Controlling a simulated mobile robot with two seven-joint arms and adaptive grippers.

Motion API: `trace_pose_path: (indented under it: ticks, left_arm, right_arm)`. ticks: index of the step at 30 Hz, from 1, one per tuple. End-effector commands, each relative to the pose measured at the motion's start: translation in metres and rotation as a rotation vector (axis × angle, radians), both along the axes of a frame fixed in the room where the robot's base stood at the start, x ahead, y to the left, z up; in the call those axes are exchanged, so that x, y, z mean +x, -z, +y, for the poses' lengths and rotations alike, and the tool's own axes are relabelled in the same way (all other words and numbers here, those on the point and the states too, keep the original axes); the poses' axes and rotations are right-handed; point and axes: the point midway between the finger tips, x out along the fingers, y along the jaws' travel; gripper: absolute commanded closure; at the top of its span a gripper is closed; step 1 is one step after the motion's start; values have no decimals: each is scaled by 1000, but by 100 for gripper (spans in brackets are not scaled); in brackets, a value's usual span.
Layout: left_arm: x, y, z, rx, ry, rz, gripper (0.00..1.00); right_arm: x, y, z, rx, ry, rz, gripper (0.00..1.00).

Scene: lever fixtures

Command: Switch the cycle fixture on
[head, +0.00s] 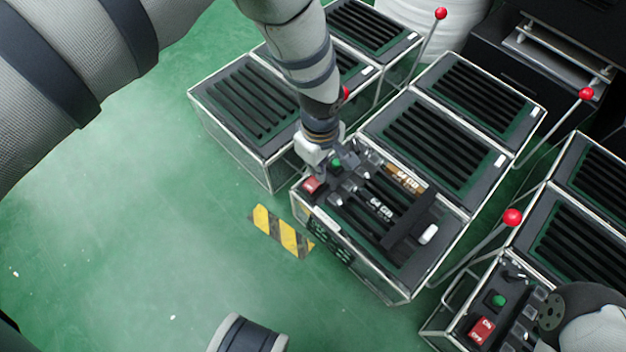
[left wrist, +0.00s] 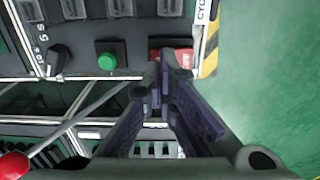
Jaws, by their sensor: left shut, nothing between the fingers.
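The cycle fixture (head: 395,235) is a dark box with a pale metal frame, in the middle of the head view. Its red switch (head: 313,185) sits at the near left corner, beside a green button (head: 337,163). In the left wrist view the red switch (left wrist: 172,44) lies at the panel's edge, near lettering partly readable as "CYC", with the green button (left wrist: 107,61) to its left. My left gripper (head: 322,172) is shut and empty, its fingertips (left wrist: 168,58) right at the red switch and partly covering it. I cannot tell whether they touch.
A similar fixture (head: 545,240) at the lower right has its own red switch (head: 481,330). Levers with red knobs (head: 512,217) rise between the boxes. Another vented box (head: 240,105) stands left of my gripper. Green floor with a yellow-black strip (head: 282,232) is open at left.

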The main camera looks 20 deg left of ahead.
Motion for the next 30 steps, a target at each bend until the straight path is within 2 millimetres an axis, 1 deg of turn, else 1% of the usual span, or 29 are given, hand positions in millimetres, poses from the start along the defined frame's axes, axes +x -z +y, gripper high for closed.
trace_pose_path:
  ticks: [30]
  left_arm:
    - [0, 16, 0, 0, 1, 1, 100]
  right_arm:
    - [-1, 6, 0, 0, 0, 8, 67]
